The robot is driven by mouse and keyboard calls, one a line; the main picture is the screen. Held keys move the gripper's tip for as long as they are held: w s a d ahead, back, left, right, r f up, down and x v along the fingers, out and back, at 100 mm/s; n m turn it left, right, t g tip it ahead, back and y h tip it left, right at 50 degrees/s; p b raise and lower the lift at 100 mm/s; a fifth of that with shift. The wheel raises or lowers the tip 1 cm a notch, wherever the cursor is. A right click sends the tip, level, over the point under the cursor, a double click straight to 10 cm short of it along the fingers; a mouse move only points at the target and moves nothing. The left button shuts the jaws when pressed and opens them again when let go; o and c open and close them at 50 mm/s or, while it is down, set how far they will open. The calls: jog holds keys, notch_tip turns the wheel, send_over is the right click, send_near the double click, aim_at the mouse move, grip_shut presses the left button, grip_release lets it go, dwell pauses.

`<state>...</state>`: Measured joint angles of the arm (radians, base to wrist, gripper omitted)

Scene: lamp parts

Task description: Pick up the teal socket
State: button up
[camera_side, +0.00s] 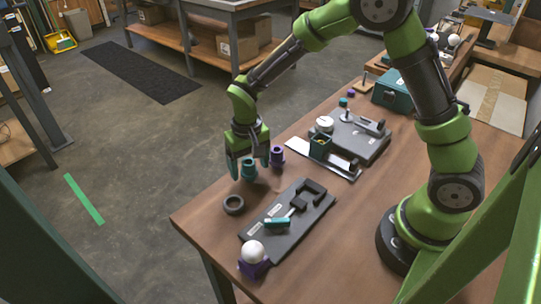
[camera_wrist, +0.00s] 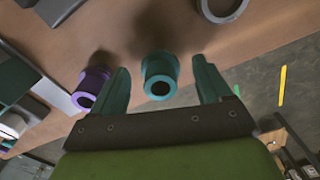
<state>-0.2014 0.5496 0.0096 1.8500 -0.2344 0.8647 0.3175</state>
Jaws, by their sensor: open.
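The teal socket (camera_side: 249,168) stands on the wooden table near its left edge. In the wrist view the teal socket (camera_wrist: 160,76) is a short hollow cylinder with a wider flange, between the two fingers and apart from both. My gripper (camera_side: 248,167) is open, fingers pointing down on either side of the socket in the side view; its teal fingers (camera_wrist: 162,78) also show in the wrist view. A purple socket (camera_side: 277,156) of similar shape stands close to the right. In the wrist view the purple socket (camera_wrist: 90,88) is just outside the left finger.
A dark ring (camera_side: 234,205) lies toward the front of the table. A dark tray (camera_side: 275,226) with several parts is beside it. A white ball on a purple base (camera_side: 254,254) stands at the front. A second dark tray (camera_side: 350,138) lies behind. The table edge is close.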

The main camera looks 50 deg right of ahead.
jog(key=shift+f, duration=0.65)
jog(key=c, duration=1.1)
jog(key=shift+c, duration=0.2)
